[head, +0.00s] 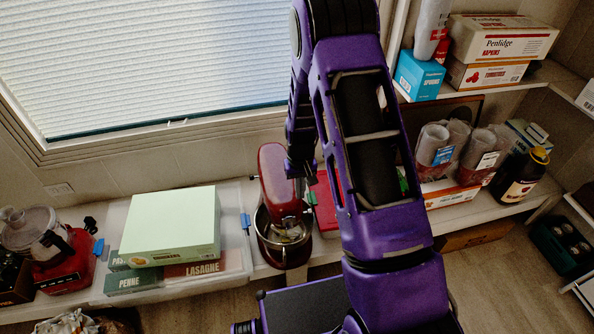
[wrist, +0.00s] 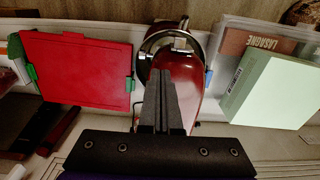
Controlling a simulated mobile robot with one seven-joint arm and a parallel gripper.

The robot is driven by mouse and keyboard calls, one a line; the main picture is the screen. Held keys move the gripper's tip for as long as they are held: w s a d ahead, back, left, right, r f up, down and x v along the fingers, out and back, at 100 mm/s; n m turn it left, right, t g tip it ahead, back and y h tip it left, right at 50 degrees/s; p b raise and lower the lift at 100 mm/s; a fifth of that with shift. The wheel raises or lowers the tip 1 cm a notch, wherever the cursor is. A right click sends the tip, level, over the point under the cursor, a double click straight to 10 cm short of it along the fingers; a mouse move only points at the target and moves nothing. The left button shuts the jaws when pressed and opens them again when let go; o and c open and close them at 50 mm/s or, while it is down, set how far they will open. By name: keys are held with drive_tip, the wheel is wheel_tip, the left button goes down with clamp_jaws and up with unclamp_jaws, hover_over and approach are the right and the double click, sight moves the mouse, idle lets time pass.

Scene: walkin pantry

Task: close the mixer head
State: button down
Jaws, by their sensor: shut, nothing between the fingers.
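The red stand mixer stands on the counter by the window wall. Its red head (head: 278,180) rises behind the metal bowl (head: 284,235), and part of the bowl's inside shows; the head looks tilted up, though its exact angle is hard to judge. In the wrist view the glossy red head (wrist: 190,80) lies behind my fingers, with the bowl rim (wrist: 150,45) beyond. My gripper (head: 303,172) is at the right side of the mixer head, close to it. Its fingers (wrist: 163,78) are together and empty, partly covering the head. I cannot tell whether they touch it.
A red bin lid (wrist: 75,68) with green clips is beside the mixer. A red food processor (head: 66,262) stands far left. Bottles and boxes crowd the right shelves.

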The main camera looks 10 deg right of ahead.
drive_tip(key=s+f, duration=0.3)
drive_tip(key=f, duration=0.2)
drive_tip(key=shift+f, duration=0.3)
